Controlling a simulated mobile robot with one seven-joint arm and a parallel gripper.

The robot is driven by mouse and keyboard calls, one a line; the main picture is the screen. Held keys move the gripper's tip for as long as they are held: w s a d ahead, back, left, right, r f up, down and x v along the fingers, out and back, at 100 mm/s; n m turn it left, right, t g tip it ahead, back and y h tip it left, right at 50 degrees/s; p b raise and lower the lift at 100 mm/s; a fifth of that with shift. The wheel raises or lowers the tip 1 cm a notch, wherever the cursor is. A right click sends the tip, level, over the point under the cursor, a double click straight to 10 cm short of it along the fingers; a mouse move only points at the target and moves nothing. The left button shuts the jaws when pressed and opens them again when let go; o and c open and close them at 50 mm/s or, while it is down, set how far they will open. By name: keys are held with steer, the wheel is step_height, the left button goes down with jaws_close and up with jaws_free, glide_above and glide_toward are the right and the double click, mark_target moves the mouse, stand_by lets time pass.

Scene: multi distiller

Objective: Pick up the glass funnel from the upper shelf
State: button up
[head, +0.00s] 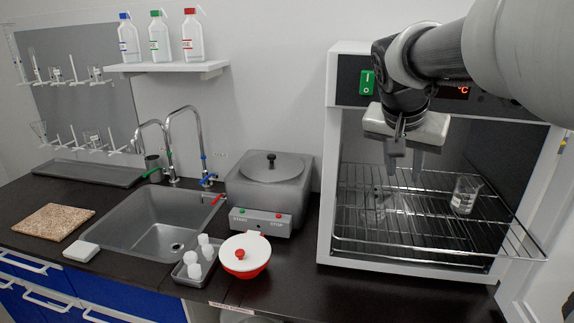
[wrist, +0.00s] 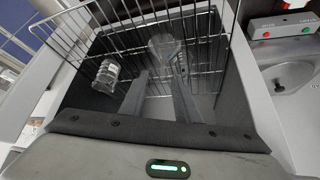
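The clear glass funnel (head: 375,206) is on the wire shelf (head: 440,247) inside the open white oven, toward the left. It is faint against the wires in the head view. In the wrist view the funnel (wrist: 165,47) shows at the upper middle, beyond my fingertips. My gripper (head: 404,170) points down in front of the oven opening, above the shelf and a little right of the funnel. In the wrist view my gripper (wrist: 157,78) has its two fingers apart with nothing held between them. The fingers look clear of the funnel, though the exact distance is hard to tell.
A glass beaker (head: 465,195) stands on the same shelf to the right; it is at the left in the wrist view (wrist: 107,75). The oven's side walls and top panel (head: 350,92) frame the opening. A grey bath (head: 270,183) stands left of the oven.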

mark_target(399, 193)
steer(key=x, duration=0.9)
steer(key=shift+w+f+b, duration=0.25)
steer(key=shift+f+b, duration=0.05)
steer(key=shift+b, duration=0.1)
jaws_close()
